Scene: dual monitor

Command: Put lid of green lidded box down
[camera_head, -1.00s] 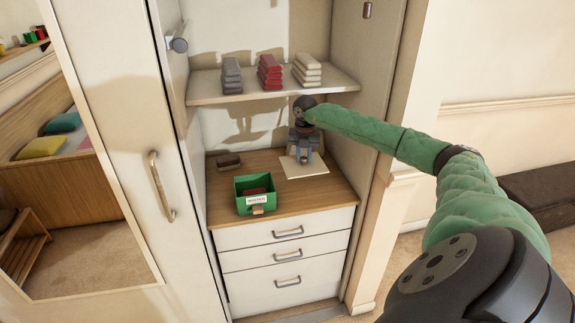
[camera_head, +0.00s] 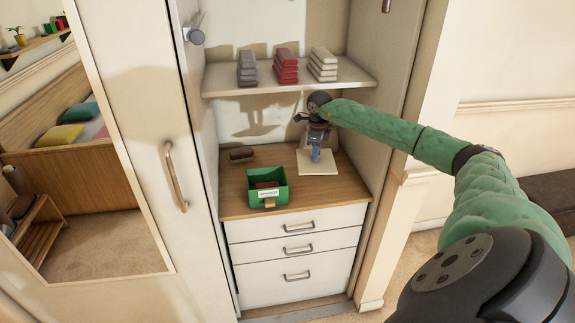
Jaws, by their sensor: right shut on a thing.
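The green box (camera_head: 282,194) stands open on the wooden counter, with a white label on its front and something dark red inside. My left gripper is not in view.
The counter (camera_head: 232,201) sits in an open cabinet, above drawers. A shelf (camera_head: 222,82) above holds grey (camera_head: 247,68), red (camera_head: 287,67) and cream (camera_head: 323,65) stacks. A small brown block (camera_head: 241,153) lies behind the box. A mirrored door (camera_head: 95,180) is at left.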

